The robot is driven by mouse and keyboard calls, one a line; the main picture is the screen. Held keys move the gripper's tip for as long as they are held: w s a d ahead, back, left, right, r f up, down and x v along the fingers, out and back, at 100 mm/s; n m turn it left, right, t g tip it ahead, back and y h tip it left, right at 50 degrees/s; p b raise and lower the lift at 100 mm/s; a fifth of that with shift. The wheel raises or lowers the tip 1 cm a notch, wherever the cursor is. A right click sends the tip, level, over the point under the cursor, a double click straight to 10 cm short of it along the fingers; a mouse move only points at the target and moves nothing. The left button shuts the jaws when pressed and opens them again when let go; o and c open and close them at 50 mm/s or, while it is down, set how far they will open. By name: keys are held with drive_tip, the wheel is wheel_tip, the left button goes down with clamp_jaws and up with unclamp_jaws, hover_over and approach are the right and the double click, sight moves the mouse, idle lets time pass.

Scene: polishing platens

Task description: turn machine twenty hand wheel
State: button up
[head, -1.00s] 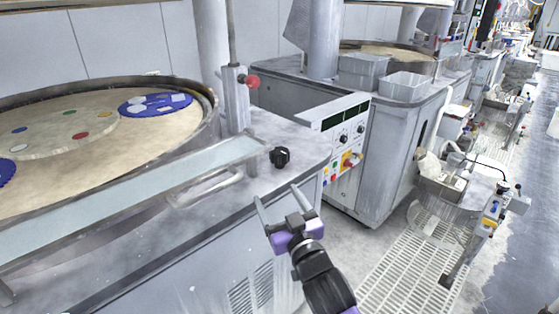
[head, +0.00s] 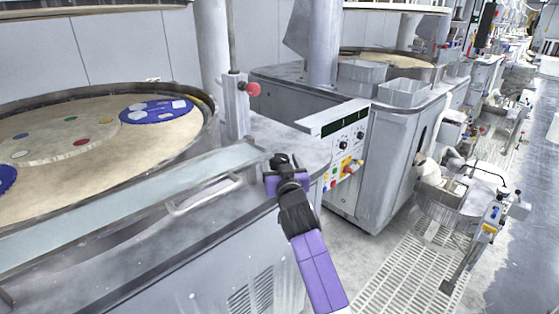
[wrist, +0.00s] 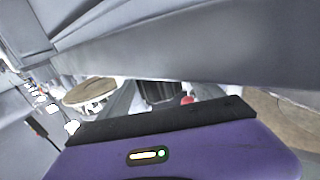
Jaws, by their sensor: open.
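The hand wheel is a small black knob (head: 281,158) on the front corner of the near polishing machine's grey top. My gripper (head: 285,169) is right at it in the head view and hides most of it. The purple gripper body comes in from the front right. In the wrist view a dark ridged shape, likely the knob (wrist: 162,92), shows just beyond the gripper's black edge. My gripper is open. I cannot tell whether the fingers touch the knob.
A round platen (head: 110,150) with blue discs lies left of the wheel. A metal handle (head: 205,194) is close by, and a post with a red knob (head: 253,89) stands behind. A control panel (head: 345,150) is right. Floor grating (head: 405,275) lies front right.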

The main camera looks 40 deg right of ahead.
drive_tip(key=shift+w+d, duration=0.2)
drive_tip(key=shift+w, duration=0.1)
drive_tip(key=c, duration=1.4)
drive_tip(key=shift+o, duration=0.2)
